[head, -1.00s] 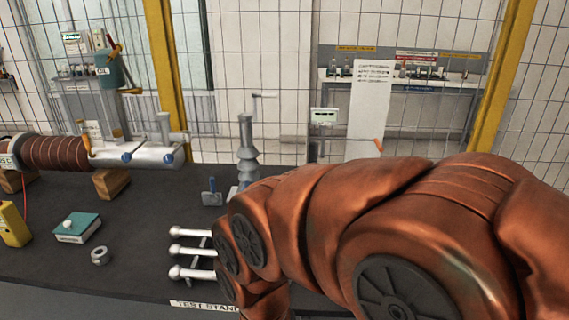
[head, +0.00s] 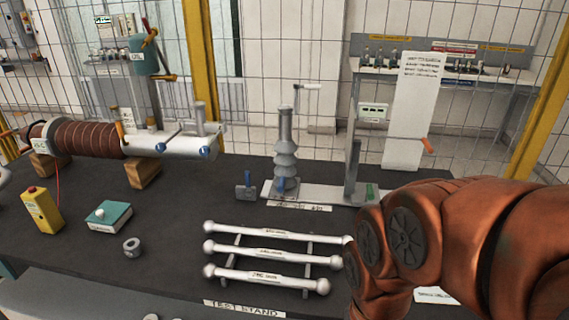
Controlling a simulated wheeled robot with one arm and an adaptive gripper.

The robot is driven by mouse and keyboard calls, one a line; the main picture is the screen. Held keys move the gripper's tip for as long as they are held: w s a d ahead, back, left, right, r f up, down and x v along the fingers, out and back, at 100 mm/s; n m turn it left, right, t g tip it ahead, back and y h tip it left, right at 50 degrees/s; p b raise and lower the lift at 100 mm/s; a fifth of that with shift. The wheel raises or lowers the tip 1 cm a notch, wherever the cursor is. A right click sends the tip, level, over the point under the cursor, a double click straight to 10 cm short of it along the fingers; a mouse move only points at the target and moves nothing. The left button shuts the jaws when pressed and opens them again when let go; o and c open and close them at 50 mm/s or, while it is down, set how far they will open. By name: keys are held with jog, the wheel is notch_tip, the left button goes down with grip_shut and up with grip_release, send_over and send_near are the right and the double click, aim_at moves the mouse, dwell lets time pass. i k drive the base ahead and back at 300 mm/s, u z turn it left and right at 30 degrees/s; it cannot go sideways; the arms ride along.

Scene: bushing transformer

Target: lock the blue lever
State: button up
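A small blue lever (head: 248,178) stands upright on a dark grey block on the table, left of the test stand. A second blue lever (head: 281,185) shows low at the front of the ribbed grey insulator (head: 285,152), on the stand's light base plate (head: 325,194). I cannot tell which of the two the task means. My gripper is not in view; only the orange-brown arm links show at the right, reaching down to the lower edge.
Three white rods (head: 262,252) lie on a rack at the front of the dark table (head: 180,235). A ribbed brown bushing (head: 90,138), yellow box (head: 41,210) and teal box (head: 109,216) are left.

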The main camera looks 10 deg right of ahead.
aim_at(248, 193)
jog(key=z, duration=0.05)
jog(key=k, duration=0.55)
jog(key=u, duration=0.7)
jog(key=i, duration=1.15)
jog(key=u, duration=0.5)
